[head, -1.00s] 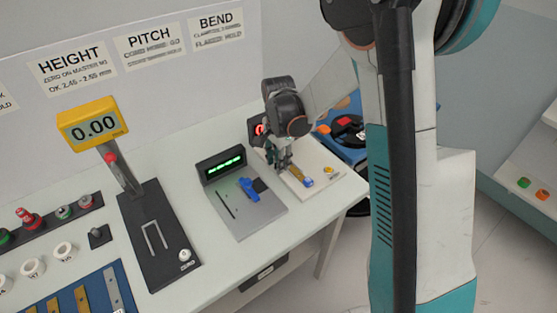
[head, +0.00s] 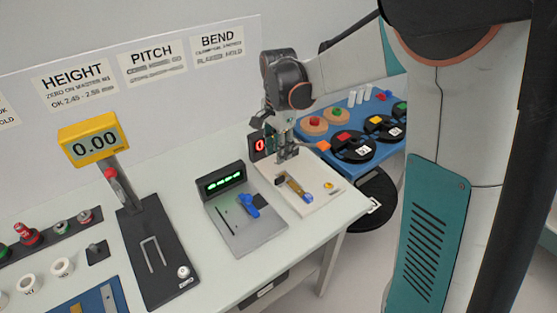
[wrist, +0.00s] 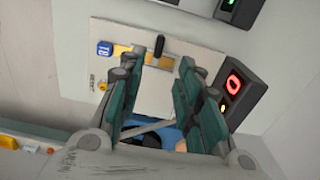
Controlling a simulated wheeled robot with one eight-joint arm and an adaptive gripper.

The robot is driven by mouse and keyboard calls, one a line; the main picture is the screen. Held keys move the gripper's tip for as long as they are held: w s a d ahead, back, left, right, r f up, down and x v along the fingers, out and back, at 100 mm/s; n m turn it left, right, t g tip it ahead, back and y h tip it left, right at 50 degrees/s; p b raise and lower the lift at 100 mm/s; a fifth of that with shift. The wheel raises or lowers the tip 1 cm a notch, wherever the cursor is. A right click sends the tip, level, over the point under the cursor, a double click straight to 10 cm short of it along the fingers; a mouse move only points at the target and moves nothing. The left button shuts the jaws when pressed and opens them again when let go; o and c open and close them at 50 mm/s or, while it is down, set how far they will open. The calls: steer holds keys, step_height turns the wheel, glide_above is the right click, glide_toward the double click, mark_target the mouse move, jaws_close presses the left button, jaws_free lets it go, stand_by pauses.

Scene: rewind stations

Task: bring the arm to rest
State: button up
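My gripper (head: 287,158) is over the back of the white bend plate (head: 325,173) at the right end of the bench. In the wrist view its green-padded fingers (wrist: 160,105) stand apart, with nothing visibly held between them. A brass strip (head: 297,188) with a blue tag (head: 308,198) lies on the plate under a dark clamp (head: 280,181).
A red-lit display (head: 259,145) stands close beside my gripper. The pitch station (head: 245,215) and height gauge (head: 157,255) are to the left. A blue table (head: 385,160) with round stands is behind on the right, with a black round disc (head: 370,205) below.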

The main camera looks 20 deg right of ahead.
steer(key=shift+r, duration=0.45)
steer(key=s+r+n+t, duration=0.3)
steer(key=s+r+n, duration=0.4)
steer(key=s, duration=0.4)
steer(key=s+n+t, duration=0.4)
steer(key=s+n, duration=0.3)
steer(key=s, duration=0.5)
steer(key=shift+d+r, duration=0.2)
steer(key=shift+r, duration=0.15)
